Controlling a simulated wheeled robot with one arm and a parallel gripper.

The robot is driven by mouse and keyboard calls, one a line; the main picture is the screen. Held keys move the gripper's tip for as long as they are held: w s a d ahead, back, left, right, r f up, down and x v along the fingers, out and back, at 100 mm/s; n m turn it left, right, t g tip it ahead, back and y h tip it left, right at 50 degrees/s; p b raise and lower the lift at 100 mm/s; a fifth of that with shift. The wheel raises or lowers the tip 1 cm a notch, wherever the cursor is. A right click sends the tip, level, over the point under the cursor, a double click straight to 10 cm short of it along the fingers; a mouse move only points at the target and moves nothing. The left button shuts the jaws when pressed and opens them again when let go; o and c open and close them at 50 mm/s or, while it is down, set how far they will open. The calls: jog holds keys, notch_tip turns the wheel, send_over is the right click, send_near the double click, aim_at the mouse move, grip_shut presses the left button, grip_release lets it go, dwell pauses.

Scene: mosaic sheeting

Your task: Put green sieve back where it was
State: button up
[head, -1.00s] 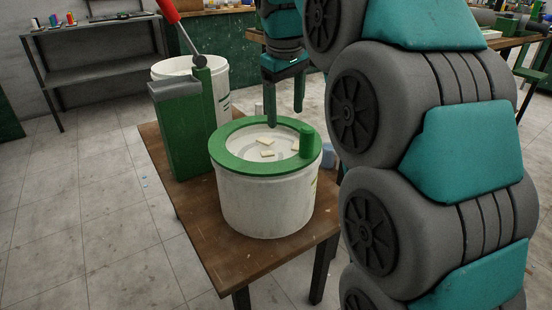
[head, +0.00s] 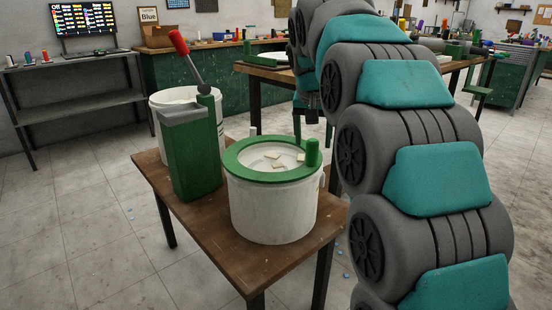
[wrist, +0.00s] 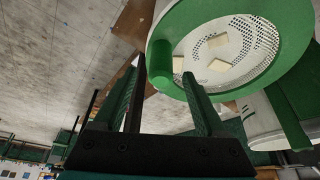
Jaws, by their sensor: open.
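The green sieve (head: 241,168), a wide green ring with a perforated white floor and an upright green knob (head: 312,152), sits level on top of a white bucket (head: 272,212). Several pale tiles (head: 275,157) lie on its floor. In the wrist view the sieve (wrist: 288,97) fills the upper right, with its holes and knob (wrist: 178,68) visible. My gripper (head: 312,128) is open and empty, beyond the bucket's far right side in the head view. In the wrist view my fingertips (wrist: 164,75) point toward the rim by the knob. They look apart from it, though the exact gap is unclear.
The bucket stands on a brown wooden table (head: 235,255). A green box (head: 193,155) with a red-handled lever (head: 183,48) and a second white bucket (head: 165,125) stand to its left. A grey shelf (head: 80,103) is against the wall.

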aim_at(312, 153)
jog(key=shift+s+x, duration=0.15)
jog(key=shift+x, duration=1.1)
jog(key=shift+s+x, duration=0.15)
jog(key=shift+x, duration=1.05)
jog(key=shift+a+f, duration=0.15)
grip_shut()
